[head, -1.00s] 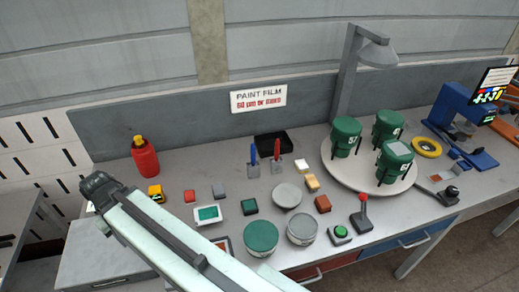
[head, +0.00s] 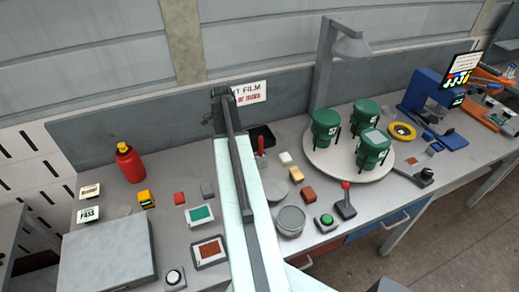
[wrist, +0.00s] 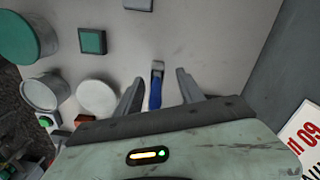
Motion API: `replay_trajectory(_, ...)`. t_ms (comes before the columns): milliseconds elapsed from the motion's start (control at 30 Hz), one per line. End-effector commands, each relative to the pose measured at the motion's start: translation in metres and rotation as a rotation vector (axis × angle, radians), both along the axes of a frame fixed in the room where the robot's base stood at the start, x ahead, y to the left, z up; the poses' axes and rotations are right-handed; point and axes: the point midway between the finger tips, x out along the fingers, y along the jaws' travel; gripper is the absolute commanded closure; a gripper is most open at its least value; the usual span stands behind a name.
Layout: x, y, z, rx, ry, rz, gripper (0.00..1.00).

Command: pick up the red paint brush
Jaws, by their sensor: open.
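My gripper (wrist: 160,72) is open and empty in the wrist view, pointing down at the bench. The blue paint brush (wrist: 156,88) shows between its two fingers, which stand apart from it on either side. The blue brush is hidden behind my arm in the head view.
A black tray (head: 262,137) lies behind the brushes by the back panel. A grey disc (head: 276,188) and small blocks (head: 297,174) are right of my arm. A turntable (head: 352,172) with green pots stands farther right. A lamp post (head: 322,75) rises behind it.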

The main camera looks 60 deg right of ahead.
Motion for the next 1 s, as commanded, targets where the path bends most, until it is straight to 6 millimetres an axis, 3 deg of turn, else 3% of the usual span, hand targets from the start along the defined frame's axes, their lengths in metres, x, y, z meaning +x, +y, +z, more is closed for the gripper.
replay_trajectory(33, -0.021, -0.038, 0.008, 0.001, 0.000, -0.133, 0.55)
replay_trajectory(100, -0.050, -0.073, 0.011, 0.000, 0.000, -0.292, 0.55)
replay_trajectory(233, -0.083, -0.108, 0.014, 0.000, 0.001, -0.463, 0.55)
replay_trajectory(433, -0.092, -0.115, 0.011, 0.000, 0.001, -0.510, 0.55)
replay_trajectory(633, -0.091, -0.114, -0.014, 0.000, 0.001, -0.506, 0.55)
replay_trajectory(833, -0.091, -0.114, -0.017, 0.000, 0.001, -0.504, 0.55)
replay_trajectory(1000, -0.088, -0.115, -0.043, 0.000, 0.001, -0.503, 0.55)
